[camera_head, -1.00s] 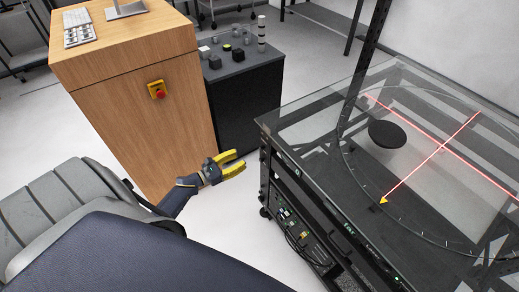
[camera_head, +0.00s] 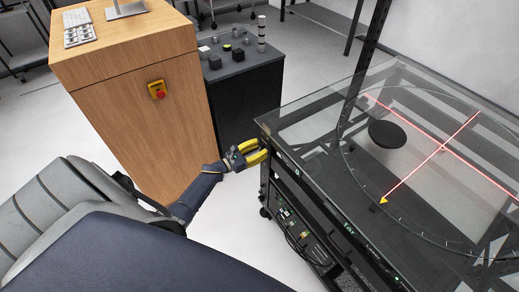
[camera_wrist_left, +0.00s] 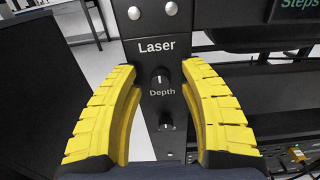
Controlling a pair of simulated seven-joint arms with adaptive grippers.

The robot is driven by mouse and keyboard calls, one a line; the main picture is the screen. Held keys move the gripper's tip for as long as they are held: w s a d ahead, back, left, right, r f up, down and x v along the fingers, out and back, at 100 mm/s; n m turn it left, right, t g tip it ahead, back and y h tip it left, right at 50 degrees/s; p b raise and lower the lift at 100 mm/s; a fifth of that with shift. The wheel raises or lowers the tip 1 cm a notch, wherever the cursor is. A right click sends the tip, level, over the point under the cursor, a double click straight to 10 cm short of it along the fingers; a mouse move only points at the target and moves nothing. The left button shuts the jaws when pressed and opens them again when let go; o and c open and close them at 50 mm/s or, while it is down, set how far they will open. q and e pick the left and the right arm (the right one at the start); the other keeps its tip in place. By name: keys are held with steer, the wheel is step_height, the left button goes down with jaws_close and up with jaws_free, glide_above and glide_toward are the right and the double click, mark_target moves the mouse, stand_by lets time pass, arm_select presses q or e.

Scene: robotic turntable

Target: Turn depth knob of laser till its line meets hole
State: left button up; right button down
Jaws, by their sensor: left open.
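The black front post of the turntable cabinet carries the word "Laser" in the left wrist view. A small black knob with a white mark (camera_wrist_left: 160,76) sits between "Laser" and "Depth". A second knob (camera_wrist_left: 166,121) sits below "Depth". My left gripper (camera_wrist_left: 163,75) is open, its yellow fingers on either side of the upper knob with gaps showing. In the head view the left gripper (camera_head: 264,150) is at the cabinet's near left corner. Red laser lines (camera_head: 420,168) cross on the glass tabletop (camera_head: 300,125). I cannot make out a hole. My right gripper is not in view.
A black disc (camera_head: 387,134) and a yellow triangle marker (camera_head: 383,200) lie within the ringed area of the table. A wooden cabinet (camera_head: 150,115) with a red stop button (camera_head: 157,90) and a dark control box (camera_head: 245,90) stand to the left. A dark post rises at the table.

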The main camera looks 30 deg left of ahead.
arm_select(q)
steer(key=shift+c, duration=0.4)
jaws_close()
